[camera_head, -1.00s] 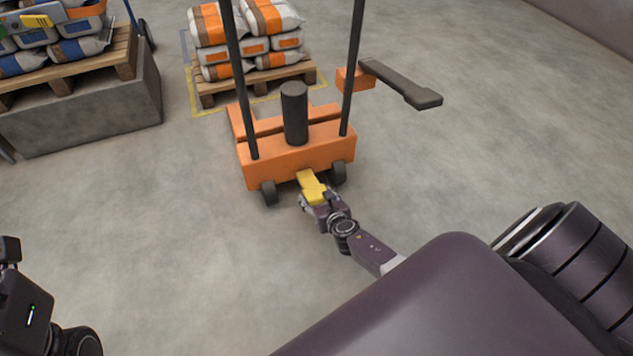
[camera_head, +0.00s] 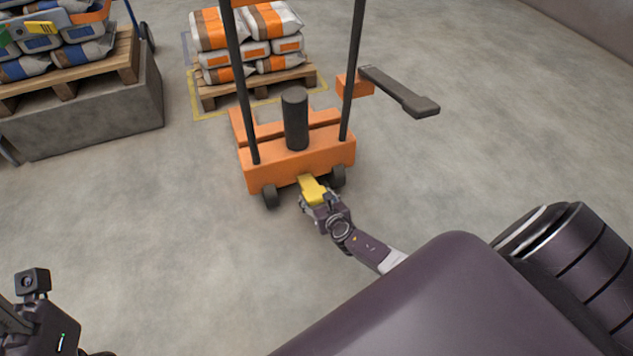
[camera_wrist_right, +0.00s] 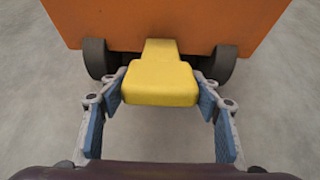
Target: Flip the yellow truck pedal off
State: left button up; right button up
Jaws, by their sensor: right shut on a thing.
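The orange truck (camera_head: 300,157) stands on the concrete floor, with two dark upright posts and a dark cylinder. Its yellow pedal (camera_head: 311,187) sticks out low at the near side, between two dark wheels. My right gripper (camera_head: 315,200) is at the pedal. In the right wrist view the pedal (camera_wrist_right: 160,82) lies between the blue-padded fingers of my right gripper (camera_wrist_right: 160,95), which is shut on it. The pedal's tilt is hard to judge. My left gripper does not show clearly; only a part of my left arm is at the lower left of the head view.
A pallet (camera_head: 258,88) with several orange-marked sacks stands behind the truck. A dark lever-like bar (camera_head: 400,92) is at the truck's right. A concrete block (camera_head: 100,115) carries another loaded pallet at the left. The floor around the truck is mostly clear.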

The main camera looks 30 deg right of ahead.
jog(key=shift+w+d+r, duration=0.1)
jog(key=shift+w+r, duration=0.25)
jog(key=shift+r, duration=0.1)
jog(key=o, duration=1.3)
jog(key=shift+o, duration=2)
jog(key=shift+s+f, duration=0.15)
jog(key=shift+f, duration=0.05)
jog(key=shift+v, duration=0.95)
jog(key=v, duration=1)
